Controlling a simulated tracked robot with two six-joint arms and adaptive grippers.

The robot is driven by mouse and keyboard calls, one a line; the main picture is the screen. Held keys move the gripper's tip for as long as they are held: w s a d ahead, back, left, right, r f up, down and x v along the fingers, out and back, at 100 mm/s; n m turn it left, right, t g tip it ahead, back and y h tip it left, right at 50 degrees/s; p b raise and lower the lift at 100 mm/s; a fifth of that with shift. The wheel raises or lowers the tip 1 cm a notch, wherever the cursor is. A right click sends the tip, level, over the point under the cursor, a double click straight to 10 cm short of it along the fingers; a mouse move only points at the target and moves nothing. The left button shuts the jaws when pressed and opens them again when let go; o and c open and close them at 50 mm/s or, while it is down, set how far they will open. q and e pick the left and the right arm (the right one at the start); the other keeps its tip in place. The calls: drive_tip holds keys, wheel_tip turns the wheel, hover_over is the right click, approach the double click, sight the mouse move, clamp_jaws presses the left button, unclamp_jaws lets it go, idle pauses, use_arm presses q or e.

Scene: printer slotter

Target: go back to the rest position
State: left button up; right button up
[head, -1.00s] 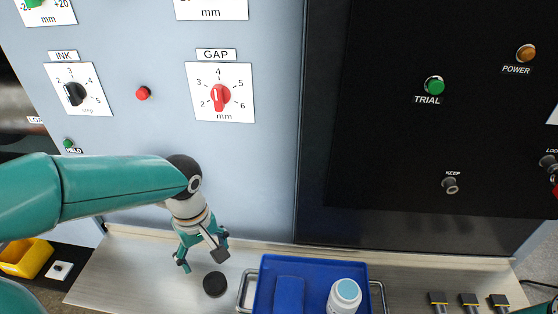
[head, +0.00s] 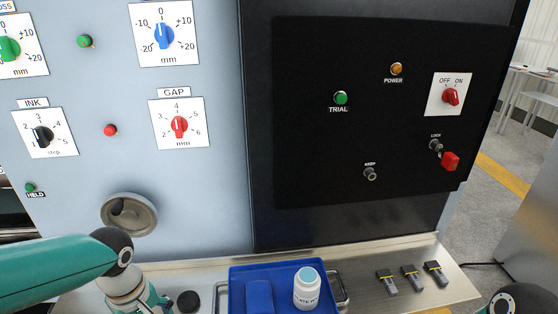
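My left arm comes in from the left edge, and my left gripper (head: 152,300) points down at the bottom edge, over the left part of the metal shelf. Its fingertips are cut off by the frame, so I cannot tell how wide they stand. A black round knob or puck (head: 188,301) is just right of it. A dark joint of my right arm shows in the bottom right corner; the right gripper is out of view.
A blue tray (head: 236,284) on the metal shelf (head: 440,291) holds a white bottle (head: 306,289) and a blue block (head: 259,297). Several dark clips lie to its right. The panel of dials, with a GAP dial (head: 179,125) and a round recessed handle (head: 129,214), rises behind.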

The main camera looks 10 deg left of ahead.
use_arm(q)
drive_tip(key=s+d+f+m+g+h, duration=0.1)
drive_tip(key=s+d+f+m, duration=0.1)
drive_tip(key=s+d+f, duration=0.45)
drive_tip(key=s+d+f+m+g+h, duration=0.15)
drive_tip(key=d+f, duration=0.25)
drive_tip(key=f, duration=0.6)
drive_tip(key=s+d+f+m+g+h, duration=0.1)
drive_tip(key=s+d+f+g+h, duration=0.1)
drive_tip(key=s+d+f, duration=0.5)
drive_tip(key=w+a+f+m+t, duration=0.1)
drive_tip(key=w+f+m+t, duration=0.3)
drive_tip(key=w, duration=0.3)
drive_tip(key=shift+a+f+m+t, duration=0.15)
drive_tip(key=shift+f+m+t, duration=0.2)
drive_tip(key=shift+m+t, duration=0.25)
